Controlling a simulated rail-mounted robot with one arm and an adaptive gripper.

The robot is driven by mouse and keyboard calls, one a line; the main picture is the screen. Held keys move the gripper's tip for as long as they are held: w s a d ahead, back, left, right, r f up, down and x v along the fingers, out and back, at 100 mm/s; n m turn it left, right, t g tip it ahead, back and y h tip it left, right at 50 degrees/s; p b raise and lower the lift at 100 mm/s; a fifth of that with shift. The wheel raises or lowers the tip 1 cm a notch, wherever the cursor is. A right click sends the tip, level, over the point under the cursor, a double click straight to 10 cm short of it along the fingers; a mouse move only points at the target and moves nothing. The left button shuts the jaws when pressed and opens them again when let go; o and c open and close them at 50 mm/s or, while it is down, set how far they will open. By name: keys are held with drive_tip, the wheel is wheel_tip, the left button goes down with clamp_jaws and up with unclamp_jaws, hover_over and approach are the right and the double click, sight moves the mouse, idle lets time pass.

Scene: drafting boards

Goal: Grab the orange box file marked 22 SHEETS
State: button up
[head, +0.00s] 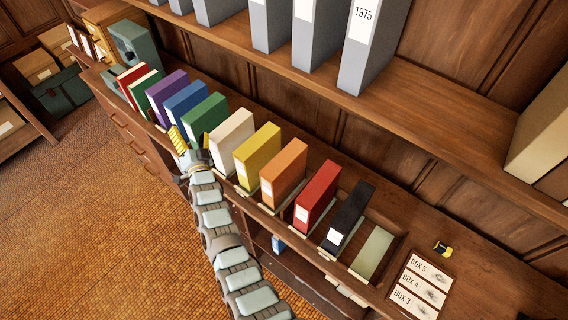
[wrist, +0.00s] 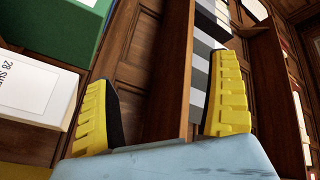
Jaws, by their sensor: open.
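The orange box file (head: 284,172) stands upright in the row on the wooden counter in the head view, between the yellow file (head: 257,154) and the red file (head: 317,192). It has a pale label low on its front, too small to read. My gripper (head: 192,140) is open and empty. It is up the row to the left of the orange file, in front of the green file (head: 204,120) and white file (head: 232,136). In the wrist view, its yellow fingers stand wide apart with nothing between them; the orange file does not show there.
A black file (head: 347,214) stands right of the red one, beside an empty-looking pale slot (head: 372,254). Grey files (head: 372,40) stand on the shelf above.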

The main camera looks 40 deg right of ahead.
drive_tip(key=w+d+g+y, duration=0.2)
drive_tip(key=w+d, duration=0.1)
drive_tip(key=w, duration=0.3)
drive_tip(key=m+g+y, duration=0.3)
drive_tip(key=g+y, duration=0.2)
drive_tip(key=g, duration=1.1)
approach(284, 164)
drive_tip(key=shift+w+d+f, duration=0.3)
drive_tip(key=shift+w+d, duration=0.1)
drive_tip(key=shift+w, duration=0.2)
drive_tip(key=shift+w+d+f, duration=0.35)
drive_tip(key=shift+w+d, duration=0.05)
drive_tip(key=shift+w, duration=0.2)
drive_tip(key=shift+s, duration=0.2)
drive_tip(key=shift+f, duration=0.4)
drive_tip(key=shift+f+p, duration=1.25)
drive_tip(key=shift+f, duration=4.35)
drive_tip(key=c, duration=1.3)
